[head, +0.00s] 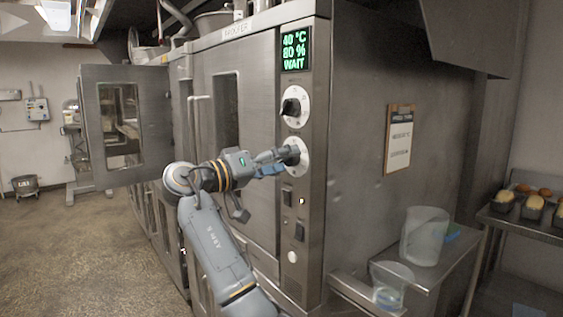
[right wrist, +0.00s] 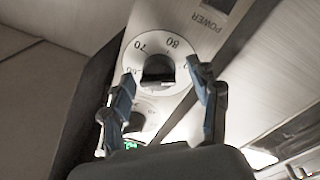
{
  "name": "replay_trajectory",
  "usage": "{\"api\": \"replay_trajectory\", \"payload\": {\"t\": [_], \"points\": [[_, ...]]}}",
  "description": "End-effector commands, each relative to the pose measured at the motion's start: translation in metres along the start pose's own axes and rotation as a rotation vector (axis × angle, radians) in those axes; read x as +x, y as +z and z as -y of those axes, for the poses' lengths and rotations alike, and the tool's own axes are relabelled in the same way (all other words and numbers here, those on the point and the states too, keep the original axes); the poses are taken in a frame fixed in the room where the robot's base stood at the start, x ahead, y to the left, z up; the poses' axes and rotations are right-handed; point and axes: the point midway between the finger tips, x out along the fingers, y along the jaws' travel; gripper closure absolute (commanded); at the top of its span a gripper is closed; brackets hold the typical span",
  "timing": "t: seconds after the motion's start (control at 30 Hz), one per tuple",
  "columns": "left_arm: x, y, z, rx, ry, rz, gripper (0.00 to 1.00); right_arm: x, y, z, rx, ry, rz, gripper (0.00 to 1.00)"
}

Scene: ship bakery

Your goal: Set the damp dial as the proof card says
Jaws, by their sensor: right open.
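The damp dial (head: 303,152) is the lower white dial on the proofer's control strip, partly hidden by my right gripper (head: 284,157). The display (head: 295,49) reads 40 °C, 80 % and WAIT. The proof card (head: 399,139) hangs on the side wall; its writing is too small to read. My left gripper is not in view.
Another dial (head: 295,106) with a black knob sits above the damp dial. Switches (head: 287,195) are below it. An open door (head: 97,150) stands out at the left. A side shelf (head: 425,275) holds clear tubs; a rack (head: 520,222) at the right holds loaves.

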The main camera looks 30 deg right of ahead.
Motion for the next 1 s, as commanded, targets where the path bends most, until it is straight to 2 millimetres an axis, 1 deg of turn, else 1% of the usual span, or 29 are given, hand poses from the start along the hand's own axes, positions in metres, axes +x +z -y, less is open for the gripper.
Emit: {"api": "replay_trajectory", "payload": {"t": [0.07, 0.17, 0.27, 0.5, 0.6, 0.7, 0.8, 1.0], "points": [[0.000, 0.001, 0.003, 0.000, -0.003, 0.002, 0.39, -0.002, -0.001, 0.000, 0.001, 0.000, -0.001, 0.39], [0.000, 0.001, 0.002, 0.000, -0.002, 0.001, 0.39, -0.012, -0.001, 0.000, 0.000, -0.001, -0.002, 0.39], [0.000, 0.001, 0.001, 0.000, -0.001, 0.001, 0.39, -0.030, -0.001, 0.000, 0.000, -0.003, -0.004, 0.39], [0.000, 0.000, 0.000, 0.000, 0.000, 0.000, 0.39, -0.082, -0.001, 0.001, -0.001, -0.003, -0.002, 0.39], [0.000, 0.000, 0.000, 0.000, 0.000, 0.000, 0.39, -0.099, -0.001, 0.001, -0.001, -0.002, -0.002, 0.39], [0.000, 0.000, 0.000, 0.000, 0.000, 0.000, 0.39, -0.111, 0.000, 0.001, -0.002, -0.001, -0.001, 0.39], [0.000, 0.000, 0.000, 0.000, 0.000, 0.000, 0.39, -0.118, 0.000, 0.001, -0.001, -0.001, 0.000, 0.39], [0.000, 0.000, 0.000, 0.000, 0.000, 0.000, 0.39, -0.120, 0.000, 0.001, 0.000, 0.000, 0.001, 0.39]]}}
